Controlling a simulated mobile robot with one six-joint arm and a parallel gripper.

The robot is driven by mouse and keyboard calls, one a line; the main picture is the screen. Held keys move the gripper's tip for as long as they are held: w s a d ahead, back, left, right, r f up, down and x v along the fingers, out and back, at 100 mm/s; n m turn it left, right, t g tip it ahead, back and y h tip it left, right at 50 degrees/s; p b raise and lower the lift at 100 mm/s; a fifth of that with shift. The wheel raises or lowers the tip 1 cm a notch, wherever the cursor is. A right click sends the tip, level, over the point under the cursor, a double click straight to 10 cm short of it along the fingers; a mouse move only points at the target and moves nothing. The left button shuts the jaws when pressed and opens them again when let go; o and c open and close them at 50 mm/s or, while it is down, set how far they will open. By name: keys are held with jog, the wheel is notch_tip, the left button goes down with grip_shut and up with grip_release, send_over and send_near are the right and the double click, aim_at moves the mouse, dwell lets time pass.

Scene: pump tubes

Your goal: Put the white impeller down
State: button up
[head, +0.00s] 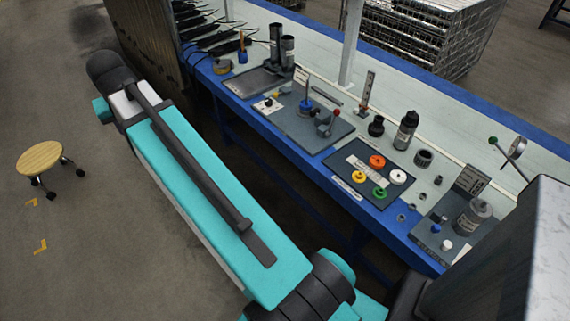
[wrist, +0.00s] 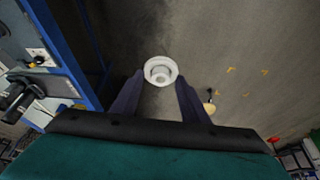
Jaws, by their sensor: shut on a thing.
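In the wrist view a white impeller (wrist: 160,71), round with a raised hub, sits between the two dark fingers of my gripper (wrist: 159,80). The gripper is shut on it and holds it out over the grey floor, to the right of the blue bench edge. My gripper cannot be made out in the head view, where my teal arm stretches along the front of the bench. A white round part (head: 397,177) lies on the dark mat (head: 345,185), beside orange (head: 377,161), yellow (head: 358,177) and green (head: 380,192) ones.
The blue-edged bench (head: 315,172) carries a grey board with tools (head: 305,125), dark bottles (head: 405,130) and a second station with a grey bottle (head: 473,217) at the right. A yellow-topped stool (head: 40,158) stands on the open floor at left.

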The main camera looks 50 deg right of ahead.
jog(key=s+d+f+m+g+h+b, duration=0.1)
jog(key=s+d+f+m+g+b, duration=0.1)
jog(key=s+d+f+m+b, duration=0.75)
jog(key=s+d+f+m+g+h+b, duration=0.1)
jog(key=s+d+f+h+b, duration=0.35)
jog(key=d, duration=1.05)
jog(key=s+d+f+m+g+y+b, duration=0.1)
jog(key=s+d+f+m+b, duration=0.2)
jog(key=s, duration=0.5)
jog(key=s+d+f+m+g+y+b, duration=0.1)
jog(key=s+d+f+m+b, duration=0.2)
jog(key=s+d+f, duration=0.3)
jog(key=s+d+f+m+g+y+b, duration=0.1)
jog(key=s+d+f+m+b, duration=0.2)
jog(key=s, duration=0.8)
notch_tip(320, 180, down, 2)
jog(key=shift+d+f+g+b, duration=0.1)
jog(key=shift+d+g+b, duration=0.3)
jog(key=shift+d+b, duration=0.5)
jog(key=shift+d+r+m+p, duration=0.2)
jog(key=shift+m+p, duration=0.05)
jog(key=shift+p, duration=0.95)
jog(key=d+p, duration=0.1)
jog(key=p, duration=0.3)
jog(key=shift+p, duration=0.35)
jog(key=d+p, duration=0.1)
jog(key=p, duration=0.7)
jog(key=shift+s+f, duration=0.15)
